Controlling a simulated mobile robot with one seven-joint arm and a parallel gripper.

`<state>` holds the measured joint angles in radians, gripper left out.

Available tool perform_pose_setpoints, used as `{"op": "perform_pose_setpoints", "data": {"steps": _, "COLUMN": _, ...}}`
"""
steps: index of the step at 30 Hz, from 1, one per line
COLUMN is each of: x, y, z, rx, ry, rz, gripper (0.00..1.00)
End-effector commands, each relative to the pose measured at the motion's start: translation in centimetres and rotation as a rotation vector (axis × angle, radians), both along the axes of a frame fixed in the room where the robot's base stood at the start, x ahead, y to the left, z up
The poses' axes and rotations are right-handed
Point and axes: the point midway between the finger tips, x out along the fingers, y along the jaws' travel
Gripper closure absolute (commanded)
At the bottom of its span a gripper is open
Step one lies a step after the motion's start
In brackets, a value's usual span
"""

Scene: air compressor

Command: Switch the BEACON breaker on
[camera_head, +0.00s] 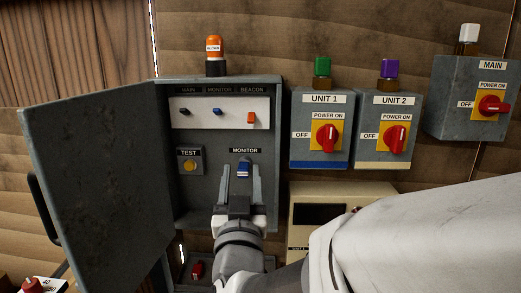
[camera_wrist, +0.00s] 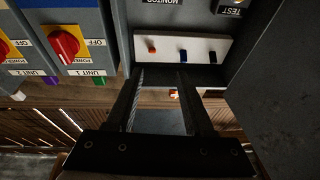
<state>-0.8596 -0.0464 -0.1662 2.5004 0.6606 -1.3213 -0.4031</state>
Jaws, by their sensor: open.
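The open grey cabinet (camera_head: 226,136) holds a white breaker panel (camera_head: 207,121) labelled MAIN, MONITOR and BEACON. The BEACON breaker (camera_head: 251,118) is orange-red, at the panel's right; its lever sits slightly lower than the others. The upside-down wrist view shows the BEACON breaker (camera_wrist: 151,49) at the left of the panel. My gripper (camera_head: 242,170) is open and empty, below the panel in front of the blue MONITOR switch (camera_head: 243,168). Its fingers (camera_wrist: 161,72) appear apart from the BEACON breaker.
The cabinet door (camera_head: 99,180) is swung open to the left. A yellow TEST button (camera_head: 188,166) is inside. An orange beacon lamp (camera_head: 214,47) stands on top. UNIT 1 (camera_head: 320,125), UNIT 2 (camera_head: 388,128) and MAIN (camera_head: 470,97) switch boxes are to the right.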

Motion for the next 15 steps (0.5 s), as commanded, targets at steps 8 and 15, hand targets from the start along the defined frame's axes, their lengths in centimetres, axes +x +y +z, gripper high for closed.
{"op": "perform_pose_setpoints", "data": {"steps": 8, "x": -1.0, "y": 0.3, "z": -1.2, "rx": -0.022, "ry": -0.098, "rz": -0.063, "gripper": 0.47}}
{"op": "perform_pose_setpoints", "data": {"steps": 15, "x": 2.1, "y": 0.1, "z": 0.2, "rx": -0.021, "ry": -0.102, "rz": -0.067, "gripper": 0.47}}
